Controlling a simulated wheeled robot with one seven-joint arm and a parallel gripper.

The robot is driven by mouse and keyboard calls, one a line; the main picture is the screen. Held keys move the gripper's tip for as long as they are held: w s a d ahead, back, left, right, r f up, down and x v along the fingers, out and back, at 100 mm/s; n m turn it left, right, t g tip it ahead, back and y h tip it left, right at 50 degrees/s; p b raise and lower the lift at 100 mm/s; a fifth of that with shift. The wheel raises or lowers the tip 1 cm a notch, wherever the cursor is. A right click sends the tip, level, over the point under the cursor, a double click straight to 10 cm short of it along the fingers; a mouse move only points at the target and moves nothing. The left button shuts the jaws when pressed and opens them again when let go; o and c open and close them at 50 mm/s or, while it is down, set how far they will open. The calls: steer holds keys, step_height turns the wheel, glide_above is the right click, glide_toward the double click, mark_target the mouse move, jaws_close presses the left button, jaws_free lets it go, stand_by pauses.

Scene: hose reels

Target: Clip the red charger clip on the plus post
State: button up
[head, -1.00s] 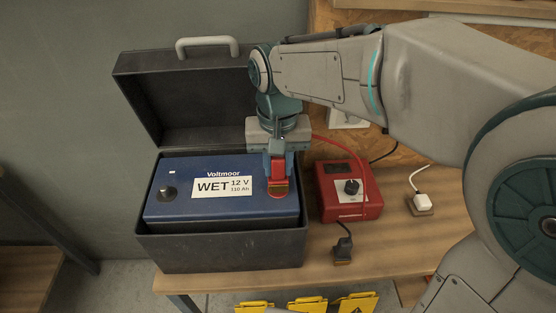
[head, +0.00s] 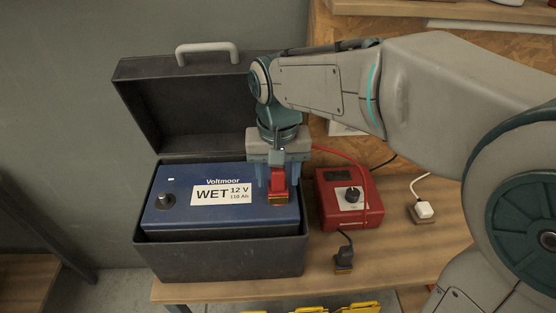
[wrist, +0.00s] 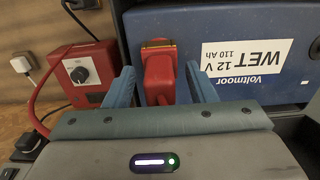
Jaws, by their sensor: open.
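The red charger clip (head: 278,184) sits upright at the right end of the blue battery's top (head: 240,217), where the right-hand post would be; the post itself is hidden under it. In the wrist view the clip (wrist: 159,75) stands between my two blue fingers, with a gap on each side. My gripper (head: 277,182) is open around the clip and points down. The battery lies in an open black box (head: 220,257). Its other post (head: 168,200), dark, is bare on the left.
A red charger (head: 348,199) stands on the wooden bench right of the box, with the red cable (head: 345,158) running to the clip. A white plug (head: 424,209) is farther right. The box's raised lid (head: 190,105) stands behind.

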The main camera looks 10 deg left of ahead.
step_height(320, 180, up, 14)
steer(key=f, duration=0.1)
steer(key=s+d+f+m+t, duration=0.1)
steer(key=s+d+f, duration=0.3)
steer(key=d+f, duration=0.3)
steer(key=s+d+f+m+t, duration=0.1)
steer(key=s+d+f, duration=0.3)
steer(key=d+f, duration=0.4)
steer(key=d+t, duration=0.1)
steer(key=d, duration=0.6)
steer(key=shift+d+m, duration=0.3)
